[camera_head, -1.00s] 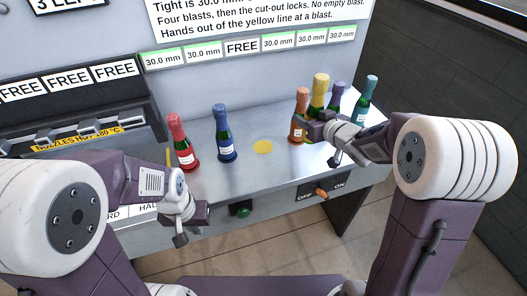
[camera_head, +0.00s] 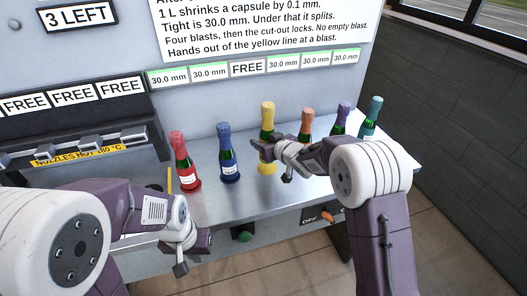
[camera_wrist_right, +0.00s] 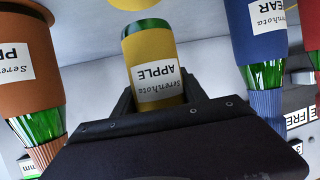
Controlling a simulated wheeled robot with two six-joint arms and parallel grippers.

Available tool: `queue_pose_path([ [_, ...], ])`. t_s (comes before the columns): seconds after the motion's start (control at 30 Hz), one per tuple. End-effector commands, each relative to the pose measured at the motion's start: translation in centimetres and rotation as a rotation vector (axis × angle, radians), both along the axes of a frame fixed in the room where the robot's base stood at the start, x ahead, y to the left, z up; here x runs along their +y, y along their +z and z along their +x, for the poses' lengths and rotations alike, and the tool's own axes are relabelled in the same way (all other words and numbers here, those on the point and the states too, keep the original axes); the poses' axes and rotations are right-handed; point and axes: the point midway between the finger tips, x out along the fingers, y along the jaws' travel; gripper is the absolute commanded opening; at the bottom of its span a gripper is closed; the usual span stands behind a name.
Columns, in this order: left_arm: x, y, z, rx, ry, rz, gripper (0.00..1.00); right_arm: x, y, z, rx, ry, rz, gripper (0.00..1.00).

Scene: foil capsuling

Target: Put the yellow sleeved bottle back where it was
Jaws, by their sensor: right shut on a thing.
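The yellow sleeved bottle (camera_head: 267,116) is upright at the middle of the counter, its yellow top above my right gripper (camera_head: 266,150). In the right wrist view its yellow sleeve (camera_wrist_right: 156,62), labelled APPLE, is between the fingers, and the gripper is shut on it. The picture there is upside down; the bottle's green base edge is apart from a yellow spot (camera_wrist_right: 132,3) on the counter. In the head view the gripper hides the bottle's middle. My left gripper (camera_head: 203,243) is empty in front of the counter; its jaw opening is not clear.
Red (camera_head: 181,164) and blue (camera_head: 228,155) bottles stand to the left. Orange (camera_head: 306,122), purple (camera_head: 342,118) and teal (camera_head: 371,117) bottles stand to the right. A FREE sign (camera_head: 247,68) is on the wall behind. Hot nozzles (camera_head: 88,143) are at the left.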

Motion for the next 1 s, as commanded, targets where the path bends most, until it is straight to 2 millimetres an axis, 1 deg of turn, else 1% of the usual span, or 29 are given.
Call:
queue_pose_path([
  [0.17, 0.0, 0.0, 0.0, 0.0, 0.0, 0.0, 0.0, 0.2, -0.2, 0.3, -0.003, 0.0, 0.001, 0.0],
  [0.27, 0.0, -0.3, 0.0, 0.0, 0.0, 0.0, 0.0, 0.2, -1.5, 0.2, 0.001, 0.001, 0.001, 0.0],
  [0.3, 0.0, -0.5, 0.0, 0.0, 0.0, 0.0, 0.0, 0.2, -2.3, 0.2, 0.002, -0.001, 0.001, 0.0],
  [0.4, 0.0, -0.6, 0.0, 0.0, 0.0, 0.0, 0.0, 0.1, -3.9, 0.2, 0.001, -0.001, 0.002, 0.0],
  [0.63, 0.0, -0.6, 0.0, 0.0, 0.0, 0.0, 0.0, 0.1, -4.0, 0.3, -0.003, 0.0, 0.002, 0.0],
  [0.77, 0.0, -0.9, 0.0, 0.0, 0.0, 0.0, 0.0, 0.1, -4.4, 0.2, -0.003, 0.0, 0.002, 0.0],
  [0.8, 0.0, -0.9, 0.0, 0.0, 0.0, 0.0, 0.0, 0.1, -4.6, 0.2, 0.0, 0.0, 0.0, 0.53],
  [0.87, 0.0, -0.8, 0.0, 0.0, 0.0, 0.0, 0.0, 0.1, -4.5, 0.2, 0.0, 0.0, 0.0, 0.69],
  [0.9, 0.0, -0.8, 0.0, 0.0, 0.0, 0.0, 0.0, 0.1, -4.5, 0.2, 0.0, 0.0, 0.0, 0.71],
  [1.0, 0.0, -0.8, 0.0, 0.0, 0.0, 0.0, 0.0, 0.1, -4.5, 0.2, 0.0, 0.0, 0.0, 0.71],
])
